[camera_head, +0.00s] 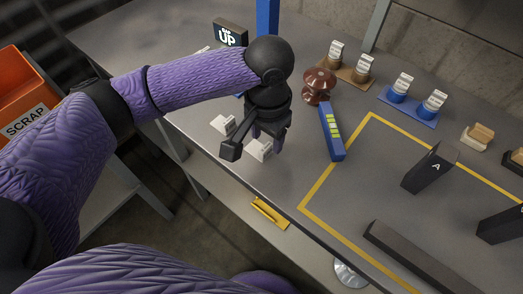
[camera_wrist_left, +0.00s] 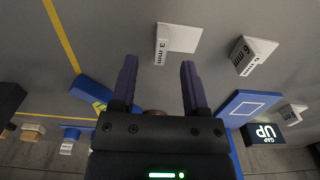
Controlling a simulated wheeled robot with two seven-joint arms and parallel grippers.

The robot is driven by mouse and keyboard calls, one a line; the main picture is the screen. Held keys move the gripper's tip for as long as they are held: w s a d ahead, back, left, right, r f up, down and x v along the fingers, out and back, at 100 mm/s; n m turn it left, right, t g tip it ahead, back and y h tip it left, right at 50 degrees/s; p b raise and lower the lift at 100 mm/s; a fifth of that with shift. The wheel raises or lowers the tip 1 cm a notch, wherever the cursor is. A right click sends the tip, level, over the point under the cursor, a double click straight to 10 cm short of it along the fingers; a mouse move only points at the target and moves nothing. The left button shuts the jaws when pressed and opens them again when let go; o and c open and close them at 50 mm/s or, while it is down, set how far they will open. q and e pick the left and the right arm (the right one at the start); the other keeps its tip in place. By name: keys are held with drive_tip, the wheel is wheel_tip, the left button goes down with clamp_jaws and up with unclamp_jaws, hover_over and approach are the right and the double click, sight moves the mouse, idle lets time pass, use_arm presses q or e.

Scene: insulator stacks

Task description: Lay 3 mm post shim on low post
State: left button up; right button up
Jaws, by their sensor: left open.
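The 3 mm post shim is a small white angled piece with a "3 mm" label (camera_wrist_left: 178,38), in the left wrist view just beyond my fingertips. In the head view a white piece (camera_head: 262,150) by the table's front edge seems to be it, partly beside my fingers. My left gripper (camera_head: 266,142) points down over this spot, open and empty; its two fingers show apart in the wrist view (camera_wrist_left: 157,68). A dark block marked A (camera_head: 428,170) and another dark block (camera_head: 502,226) stand at right; I cannot tell which is the low post. My right gripper is not in view.
A white 6 mm shim (camera_wrist_left: 253,54) lies close by. A blue level-like bar (camera_head: 331,133), a brown insulator (camera_head: 319,86), a "GAP UP" sign (camera_head: 230,33) and blue holders (camera_head: 408,106) stand behind. Yellow tape (camera_head: 335,184) marks an area with a long dark bar (camera_head: 410,260).

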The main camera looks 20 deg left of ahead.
sight(266, 147)
use_arm(q)
wheel_tip(266, 147, down, 4)
drive_tip(key=shift+a+f+b, duration=0.1)
drive_tip(key=shift+f+b, duration=0.05)
drive_tip(key=shift+b, duration=0.9)
drive_tip(key=shift+s, duration=0.1)
drive_tip(key=shift+r, duration=0.2)
clamp_jaws()
drive_tip(key=shift+r, duration=0.1)
